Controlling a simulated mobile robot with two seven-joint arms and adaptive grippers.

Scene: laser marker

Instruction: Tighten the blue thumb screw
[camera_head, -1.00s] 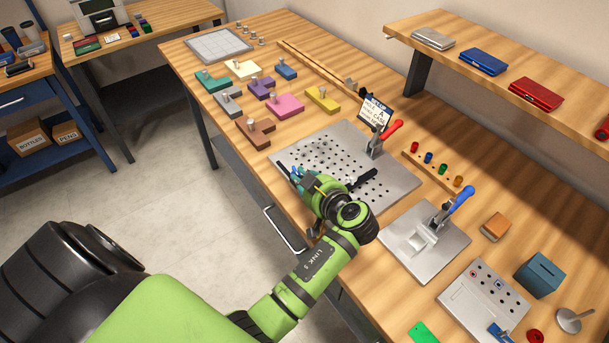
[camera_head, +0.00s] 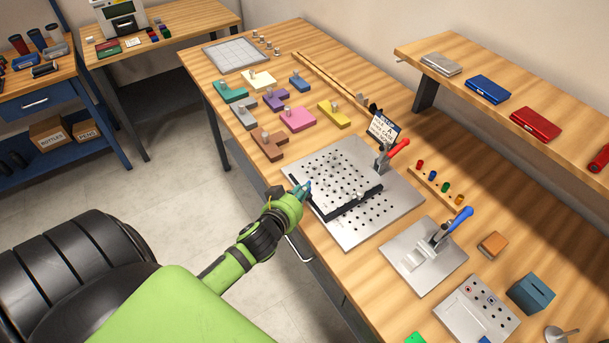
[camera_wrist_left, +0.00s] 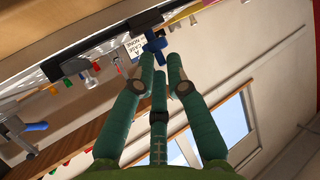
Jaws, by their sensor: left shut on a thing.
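My left gripper (camera_head: 303,190) is at the front edge of the metal plate with holes (camera_head: 372,232), by the near end of a black bar (camera_head: 346,204) lying across the plate. In the left wrist view, the fingertips (camera_wrist_left: 161,60) are closed around the lower part of the blue thumb screw (camera_wrist_left: 155,44). The screw sits under a dark bar (camera_wrist_left: 115,36). In the head view, the screw is mostly hidden by the fingers. My right gripper is not in view.
A red-handled clamp (camera_head: 397,148) stands on the plate's far side, near a small sign (camera_head: 383,127). A blue-handled clamp (camera_head: 455,220) stands on a plate to the right. Several coloured blocks (camera_head: 297,118) lie behind. Floor in front is clear.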

